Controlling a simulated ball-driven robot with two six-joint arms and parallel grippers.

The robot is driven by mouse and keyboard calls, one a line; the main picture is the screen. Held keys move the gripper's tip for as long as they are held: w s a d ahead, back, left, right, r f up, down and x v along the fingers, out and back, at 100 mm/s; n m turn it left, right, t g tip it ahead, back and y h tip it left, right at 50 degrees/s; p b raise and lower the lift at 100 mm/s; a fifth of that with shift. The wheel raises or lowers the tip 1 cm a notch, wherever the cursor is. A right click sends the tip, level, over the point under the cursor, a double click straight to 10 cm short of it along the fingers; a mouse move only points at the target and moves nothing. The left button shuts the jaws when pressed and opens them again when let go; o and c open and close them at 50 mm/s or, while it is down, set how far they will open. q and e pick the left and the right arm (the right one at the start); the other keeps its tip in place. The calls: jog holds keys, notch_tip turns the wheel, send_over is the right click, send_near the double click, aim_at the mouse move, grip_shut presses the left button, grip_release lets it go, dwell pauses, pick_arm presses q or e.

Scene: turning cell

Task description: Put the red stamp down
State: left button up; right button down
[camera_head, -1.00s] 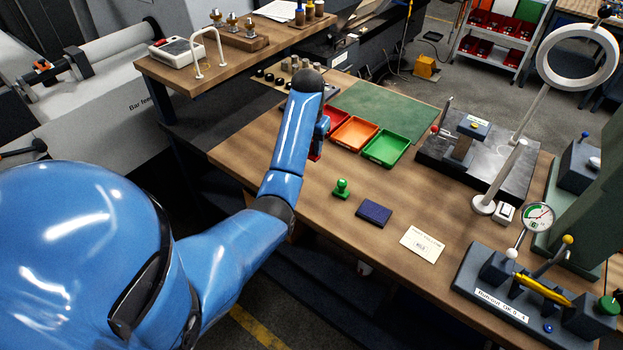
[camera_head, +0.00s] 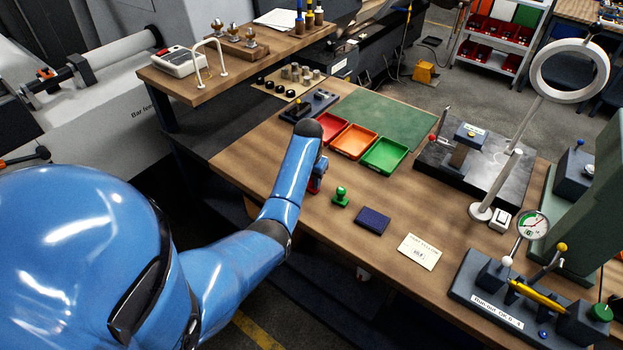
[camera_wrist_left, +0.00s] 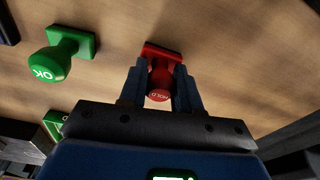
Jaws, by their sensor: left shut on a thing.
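The red stamp (camera_wrist_left: 160,80) is between the two fingers of my left gripper (camera_wrist_left: 160,88) in the left wrist view, its round end marked HOLD facing the camera. The fingers are shut on it. Its red block is close to the wooden bench top; I cannot tell whether it touches. In the head view my left gripper (camera_head: 317,178) is mostly hidden behind my blue arm, at the bench's front left, with a bit of red showing below it. The green stamp (camera_head: 340,197) stands just to its right; it also shows in the left wrist view (camera_wrist_left: 58,58). My right gripper is out of view.
A dark blue ink pad (camera_head: 372,220) and a paper card (camera_head: 419,251) lie right of the green stamp. Red (camera_head: 320,133), orange (camera_head: 353,141) and green (camera_head: 384,155) trays sit behind. Bare bench (camera_head: 285,137) lies left of the arm.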

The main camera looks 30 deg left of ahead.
aim_at(310, 181)
pick_arm(q)
jog(key=shift+f, duration=0.15)
jog(key=o, duration=0.9)
jog(key=shift+c, duration=0.2)
jog(key=r, duration=0.3)
jog(key=r+b, duration=0.1)
jog(key=r, duration=0.2)
jog(key=s+r+b, duration=0.1)
jog(key=r, duration=0.3)
jog(key=shift+d, duration=0.15)
jog(key=shift+s+r+p, duration=0.1)
jog(key=shift+r+p, duration=0.55)
jog(key=shift+r, duration=0.05)
jog(key=shift+s+r+p, duration=0.15)
jog(key=shift+r+p, duration=0.2)
jog(key=shift+r, duration=0.1)
